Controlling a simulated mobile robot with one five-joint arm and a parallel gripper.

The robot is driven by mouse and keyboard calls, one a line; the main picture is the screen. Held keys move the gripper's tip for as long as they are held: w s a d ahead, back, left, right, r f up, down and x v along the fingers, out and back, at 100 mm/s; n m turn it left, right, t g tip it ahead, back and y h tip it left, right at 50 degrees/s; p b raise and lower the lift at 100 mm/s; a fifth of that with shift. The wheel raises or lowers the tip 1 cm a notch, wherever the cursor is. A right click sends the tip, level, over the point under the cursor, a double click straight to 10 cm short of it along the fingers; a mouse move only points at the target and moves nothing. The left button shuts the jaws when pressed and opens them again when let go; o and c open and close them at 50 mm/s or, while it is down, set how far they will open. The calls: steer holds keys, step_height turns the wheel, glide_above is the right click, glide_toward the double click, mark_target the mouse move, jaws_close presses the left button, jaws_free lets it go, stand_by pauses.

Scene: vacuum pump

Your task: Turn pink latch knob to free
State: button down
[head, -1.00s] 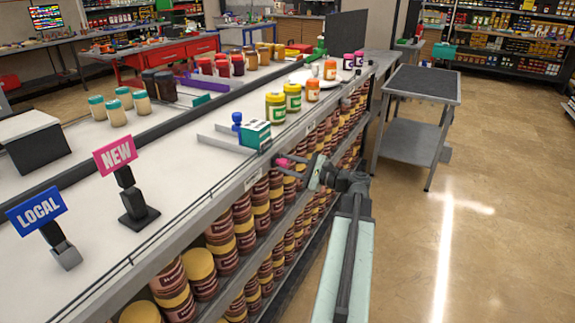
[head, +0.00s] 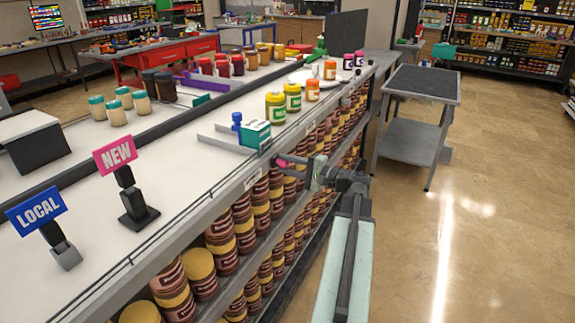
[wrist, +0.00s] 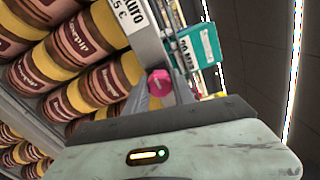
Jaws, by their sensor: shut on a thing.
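The pink latch knob (head: 282,161) sits on the front edge of the white counter, just below a teal and white pump unit (head: 257,135) with a blue knob on top. My gripper (head: 292,165) reaches it from the aisle side, and its jaws are shut on the knob. In the wrist view the pink knob (wrist: 159,80) shows between my two grey fingers (wrist: 160,92), with the teal box (wrist: 200,45) beyond to the right. The latch mechanism behind the knob is hidden.
Shelves of brown jars with yellow lids (head: 199,277) lie under the counter (head: 185,160), close to my gripper. Several jars (head: 293,97) stand on the counter. A grey cart (head: 418,90) stands at the right, with clear floor (head: 490,230) beside it.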

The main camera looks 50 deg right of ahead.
stand_by(0.3)
steer(key=c, duration=1.1)
jaws_free()
steer(key=shift+o, duration=0.2)
steer(key=v, duration=0.7)
steer(key=shift+s, duration=0.4)
steer(key=shift+d, duration=0.1)
